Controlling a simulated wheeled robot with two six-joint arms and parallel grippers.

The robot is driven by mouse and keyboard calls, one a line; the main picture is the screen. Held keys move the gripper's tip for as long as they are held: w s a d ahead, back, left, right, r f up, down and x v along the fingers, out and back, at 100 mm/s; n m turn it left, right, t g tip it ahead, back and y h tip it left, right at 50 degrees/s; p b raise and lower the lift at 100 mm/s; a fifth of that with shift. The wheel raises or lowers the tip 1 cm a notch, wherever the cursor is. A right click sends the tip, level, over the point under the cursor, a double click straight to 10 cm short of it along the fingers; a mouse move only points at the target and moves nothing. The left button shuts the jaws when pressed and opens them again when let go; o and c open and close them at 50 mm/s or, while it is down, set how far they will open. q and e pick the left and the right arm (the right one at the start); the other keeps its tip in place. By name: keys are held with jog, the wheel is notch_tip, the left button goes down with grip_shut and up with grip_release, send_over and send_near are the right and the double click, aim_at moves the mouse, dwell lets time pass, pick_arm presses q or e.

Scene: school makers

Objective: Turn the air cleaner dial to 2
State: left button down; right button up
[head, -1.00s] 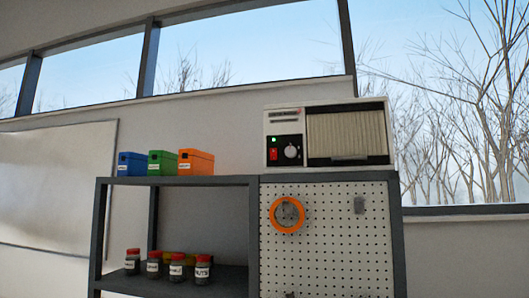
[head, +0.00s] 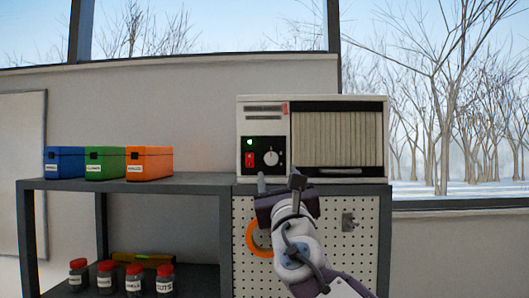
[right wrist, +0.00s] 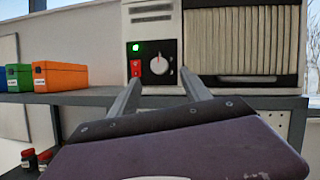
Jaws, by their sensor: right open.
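The air cleaner (head: 313,136) is a white box with a ribbed grille, standing on top of the shelf unit. Its black panel holds a round white dial (head: 271,157), a red switch and a lit green lamp. My left gripper is not in view.
Blue, green and orange boxes (head: 149,163) stand on the shelf top (head: 130,185) at the left. Several red-lidded jars (head: 165,279) stand on the lower shelf. An orange ring (head: 257,238) hangs on the pegboard (head: 357,257), partly behind my right arm.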

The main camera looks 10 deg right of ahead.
aim_at(271, 158)
jog(key=p+x, duration=0.1)
jog(key=x, duration=0.2)
jog(key=p+x, duration=0.2)
jog(key=x, duration=0.1)
jog(key=a+p+x, duration=0.1)
jog(key=p+x, duration=0.1)
jog(key=x, duration=0.2)
jog(key=shift+w+f, duration=0.2)
jog(key=shift+f, duration=0.25)
jog(key=shift+s+d, duration=0.1)
jog(key=shift+d, duration=0.1)
jog(key=shift+s+d+r, duration=0.1)
jog(key=shift+s+d, duration=0.2)
jog(key=shift+s, duration=0.4)
jog(key=shift+c, duration=1.2)
jog(key=shift+a, duration=0.3)
grip_shut()
jog(key=shift+d, duration=0.1)
